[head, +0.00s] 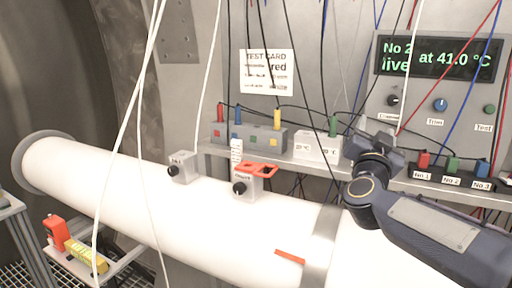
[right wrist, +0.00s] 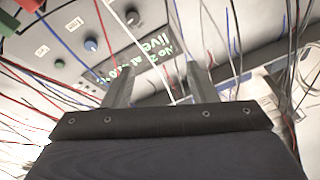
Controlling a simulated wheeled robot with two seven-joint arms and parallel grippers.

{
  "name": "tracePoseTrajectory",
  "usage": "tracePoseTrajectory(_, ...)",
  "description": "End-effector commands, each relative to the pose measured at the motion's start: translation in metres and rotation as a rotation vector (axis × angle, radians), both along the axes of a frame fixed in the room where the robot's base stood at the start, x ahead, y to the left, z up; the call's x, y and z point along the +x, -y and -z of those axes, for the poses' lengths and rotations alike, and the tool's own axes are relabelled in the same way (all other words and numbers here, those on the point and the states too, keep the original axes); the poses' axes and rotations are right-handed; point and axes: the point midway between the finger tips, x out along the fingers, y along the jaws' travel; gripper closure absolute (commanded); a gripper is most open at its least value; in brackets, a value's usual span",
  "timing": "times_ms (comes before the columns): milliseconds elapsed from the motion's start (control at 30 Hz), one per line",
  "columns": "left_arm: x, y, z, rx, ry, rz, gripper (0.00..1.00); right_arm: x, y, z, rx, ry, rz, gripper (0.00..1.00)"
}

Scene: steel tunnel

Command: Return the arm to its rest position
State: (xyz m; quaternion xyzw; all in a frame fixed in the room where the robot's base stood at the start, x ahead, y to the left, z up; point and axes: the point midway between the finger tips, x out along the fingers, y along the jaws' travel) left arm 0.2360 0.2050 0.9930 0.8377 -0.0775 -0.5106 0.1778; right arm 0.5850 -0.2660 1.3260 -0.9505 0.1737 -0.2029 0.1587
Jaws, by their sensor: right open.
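My right arm (head: 430,225) comes in from the lower right of the head view. My right gripper (head: 376,142) is at its end, in front of the shelf and below the display panel. In the right wrist view the two fingers of this gripper (right wrist: 160,72) stand apart with nothing held between them. Cables and the panel show beyond the fingers. My left arm and gripper are not in view.
Hanging cables surround the gripper. The display panel (head: 437,60) and a terminal row (head: 450,177) are close by. A yellow-labelled item (head: 85,256) lies on a lower-left shelf.

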Motion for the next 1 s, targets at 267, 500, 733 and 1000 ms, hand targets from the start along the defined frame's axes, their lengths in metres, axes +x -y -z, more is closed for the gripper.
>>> tracePoseTrajectory(267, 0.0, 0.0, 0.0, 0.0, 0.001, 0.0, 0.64, -0.026, -0.012, 0.018, -0.025, -0.102, -0.232, 0.48)
tracePoseTrajectory(500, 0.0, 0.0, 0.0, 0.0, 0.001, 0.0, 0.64, -0.092, -0.035, 0.089, -0.021, -0.376, -0.527, 0.48)
tracePoseTrajectory(733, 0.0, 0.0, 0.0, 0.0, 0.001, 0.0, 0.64, -0.207, -0.054, 0.214, 0.07, -0.84, -0.729, 0.48)
tracePoseTrajectory(1000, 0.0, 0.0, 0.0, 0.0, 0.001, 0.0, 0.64, -0.321, -0.059, 0.313, 0.207, -1.255, -0.756, 0.48)
